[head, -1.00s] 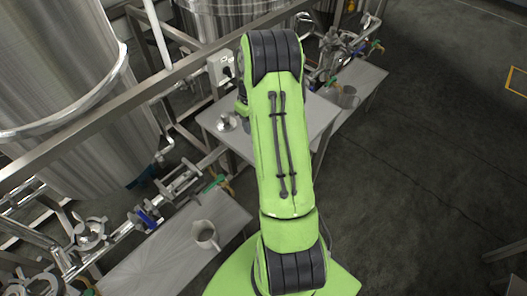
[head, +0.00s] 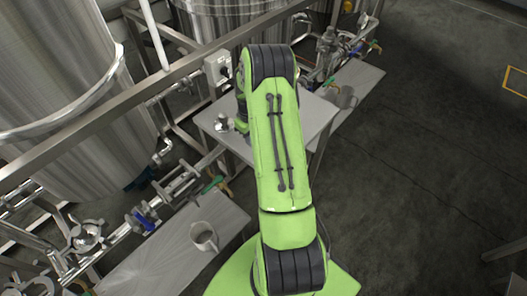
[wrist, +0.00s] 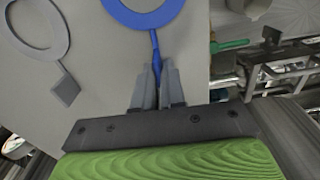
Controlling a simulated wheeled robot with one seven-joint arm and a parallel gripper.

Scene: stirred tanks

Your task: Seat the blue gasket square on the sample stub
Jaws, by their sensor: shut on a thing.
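The blue gasket (wrist: 168,17) is a flat ring with a thin tab, cut off by the top edge of the wrist view. My gripper (wrist: 157,82) is shut on the end of that tab, and the ring reaches out beyond the fingertips. The grey tabletop (wrist: 105,65) shows behind it; I cannot tell the height of the ring above it. No stub shows inside the visible part of the ring, and I cannot make out the sample stub for sure. In the head view my arm hides the gasket and gripper.
A grey ring with a square tab (wrist: 65,87) lies left of the gasket. In the head view, a small shiny metal piece (head: 222,124) is on the middle table (head: 316,112). A metal jug (head: 204,238) stands on the near table.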

